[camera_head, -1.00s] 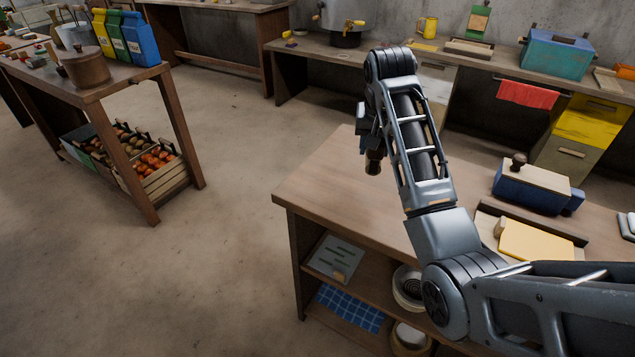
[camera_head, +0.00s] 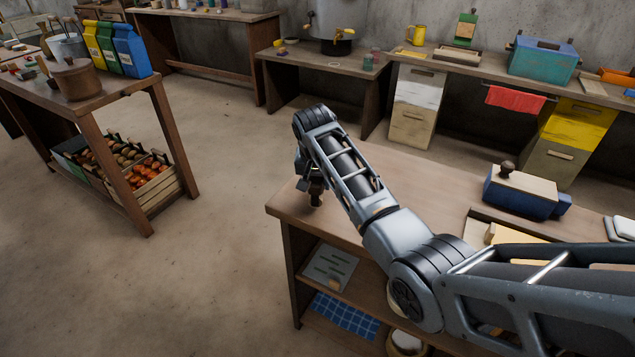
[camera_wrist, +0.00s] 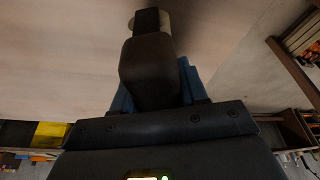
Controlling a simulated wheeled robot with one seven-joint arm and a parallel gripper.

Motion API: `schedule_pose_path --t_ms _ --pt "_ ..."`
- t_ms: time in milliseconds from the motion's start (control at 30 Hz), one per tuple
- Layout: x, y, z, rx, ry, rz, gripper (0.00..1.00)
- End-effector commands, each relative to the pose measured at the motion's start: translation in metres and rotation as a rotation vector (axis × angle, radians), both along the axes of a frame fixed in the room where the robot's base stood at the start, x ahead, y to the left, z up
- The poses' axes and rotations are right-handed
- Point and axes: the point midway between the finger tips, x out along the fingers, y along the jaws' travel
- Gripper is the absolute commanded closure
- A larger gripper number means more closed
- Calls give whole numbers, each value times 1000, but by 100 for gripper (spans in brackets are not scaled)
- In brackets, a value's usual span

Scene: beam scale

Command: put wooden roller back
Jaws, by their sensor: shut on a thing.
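My gripper (camera_head: 314,182) hangs low over the far left corner of the wooden workbench (camera_head: 285,205). It is shut on a small brownish piece, which I take to be the wooden roller (camera_head: 316,200). The roller points down close to the bench top; I cannot tell whether it touches. In the wrist view my dark gripper (camera_wrist: 150,25) covers most of it, and only a pale tan edge of the roller (camera_wrist: 167,20) shows beside the fingertip.
A blue box with a knobbed lid (camera_head: 520,190) stands on the right part of the workbench. The shelf below holds a grey panel (camera_head: 330,265) and a blue checked cloth (camera_head: 345,315). Floor is clear left of the bench, up to another table (camera_head: 105,100).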

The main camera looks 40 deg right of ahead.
Motion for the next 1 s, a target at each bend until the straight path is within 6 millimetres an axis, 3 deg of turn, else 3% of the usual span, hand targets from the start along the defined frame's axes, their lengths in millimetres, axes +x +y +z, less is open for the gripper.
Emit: schedule_pose_path --t_ms 467,500,767,1000 --pt "0 0 -13 0 -1 1 86" --pt "0 0 -14 0 0 1 56" --pt "0 0 -13 0 0 1 32" --pt "0 0 -12 0 -1 1 32"
